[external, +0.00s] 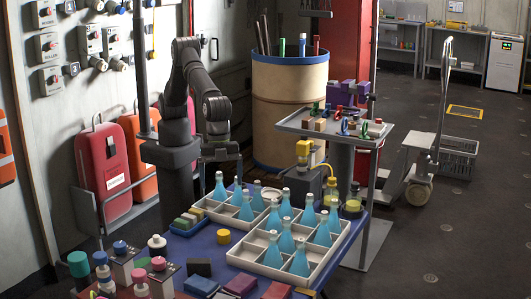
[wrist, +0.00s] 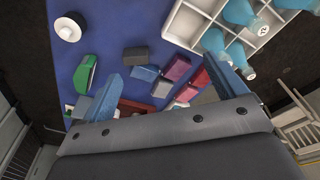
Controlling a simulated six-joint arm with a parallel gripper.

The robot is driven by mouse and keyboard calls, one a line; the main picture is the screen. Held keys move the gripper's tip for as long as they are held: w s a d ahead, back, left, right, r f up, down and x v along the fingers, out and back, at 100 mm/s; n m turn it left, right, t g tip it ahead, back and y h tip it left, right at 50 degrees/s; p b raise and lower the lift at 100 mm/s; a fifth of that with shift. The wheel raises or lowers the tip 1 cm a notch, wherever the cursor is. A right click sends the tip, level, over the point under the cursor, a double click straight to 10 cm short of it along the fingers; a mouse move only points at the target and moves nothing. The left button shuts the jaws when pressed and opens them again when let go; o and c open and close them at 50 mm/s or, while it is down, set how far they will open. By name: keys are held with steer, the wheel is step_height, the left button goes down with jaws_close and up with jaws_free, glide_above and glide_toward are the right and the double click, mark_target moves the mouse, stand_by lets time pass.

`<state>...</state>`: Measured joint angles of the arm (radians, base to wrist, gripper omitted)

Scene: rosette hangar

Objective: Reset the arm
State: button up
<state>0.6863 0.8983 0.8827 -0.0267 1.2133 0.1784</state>
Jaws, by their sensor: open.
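My arm (external: 182,95) stands behind the blue table (external: 205,247) and bends over toward it. My gripper (external: 221,172) hangs pointing down above the table's back edge, near a tray of blue flasks. In the wrist view my gripper (wrist: 164,72) has its two blue fingers spread wide apart, with nothing held between them. Small grey, blue and red blocks (wrist: 174,68) lie on the table below, seen between and beyond the fingers. I cannot tell the exact height above them.
White divided trays (external: 238,253) hold several blue flasks (external: 272,252). A grey stand (external: 335,130) with small parts and a large barrel (external: 288,110) are behind. Red cases (external: 103,170) stand by the left wall. Knobbed items (external: 120,262) crowd the table's left front.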

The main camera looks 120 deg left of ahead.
steer(key=shift+w+a, duration=0.2)
steer(key=shift+a, duration=0.35)
steer(key=shift+w+a, duration=0.15)
steer(key=shift+a, duration=0.4)
steer(key=shift+o, duration=0.4)
stand_by(1.0)
steer(key=m+t+h, duration=0.1)
steer(key=m+h, duration=0.1)
glide_toward(199, 259)
steer(key=x, duration=0.5)
steer(key=shift+a+f, duration=0.2)
steer(key=shift+h, duration=0.3)
steer(key=shift+x, duration=3.1)
steer(key=shift+d, duration=0.1)
steer(key=c, duration=1.2)
steer(key=shift+r, duration=0.1)
